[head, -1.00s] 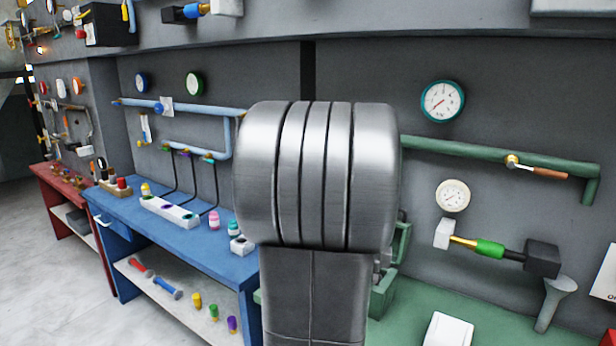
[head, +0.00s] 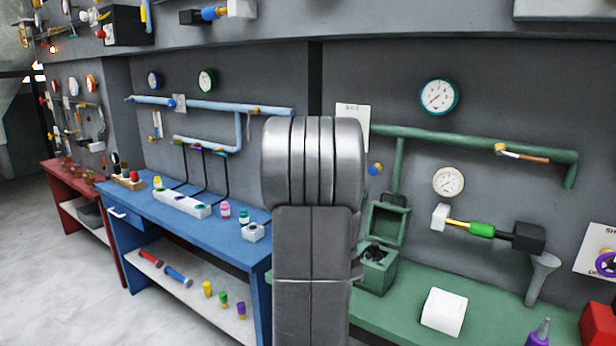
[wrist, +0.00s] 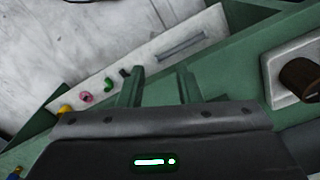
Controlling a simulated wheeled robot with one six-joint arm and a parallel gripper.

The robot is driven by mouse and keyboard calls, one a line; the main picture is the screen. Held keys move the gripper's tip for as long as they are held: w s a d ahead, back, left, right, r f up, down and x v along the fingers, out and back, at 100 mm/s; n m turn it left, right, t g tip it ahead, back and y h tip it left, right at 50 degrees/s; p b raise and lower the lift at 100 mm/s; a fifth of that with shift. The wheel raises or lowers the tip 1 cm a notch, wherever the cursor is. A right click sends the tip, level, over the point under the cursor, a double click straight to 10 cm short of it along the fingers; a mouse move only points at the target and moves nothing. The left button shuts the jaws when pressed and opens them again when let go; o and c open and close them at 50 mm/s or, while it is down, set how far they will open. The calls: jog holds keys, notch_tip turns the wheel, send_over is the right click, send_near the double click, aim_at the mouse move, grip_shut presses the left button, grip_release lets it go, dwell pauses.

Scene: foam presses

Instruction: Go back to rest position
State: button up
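My gripper (wrist: 160,86) shows in the wrist view with its two fingers apart and nothing visible between them. It is above a green bench (wrist: 225,70), whose distance below the fingers I cannot judge. In the head view my own arm stands upright in the middle of the picture and hides part of the wall and benches; the gripper itself does not show there.
The green bench (head: 400,320) carries an open green box (head: 377,268) and a white block (head: 443,311). A blue bench (head: 150,215) stands left, then a red bench (head: 62,185). Green pipe (head: 450,143) runs along the wall. Floor (head: 60,290) at lower left is clear.

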jog(key=w+a+f+n, duration=0.3)
jog(key=f+n, duration=0.2)
jog(key=f, duration=0.1)
jog(key=shift+w+a+n, duration=0.3)
jog(key=shift+a, duration=0.05)
jog(key=shift+f, duration=0.1)
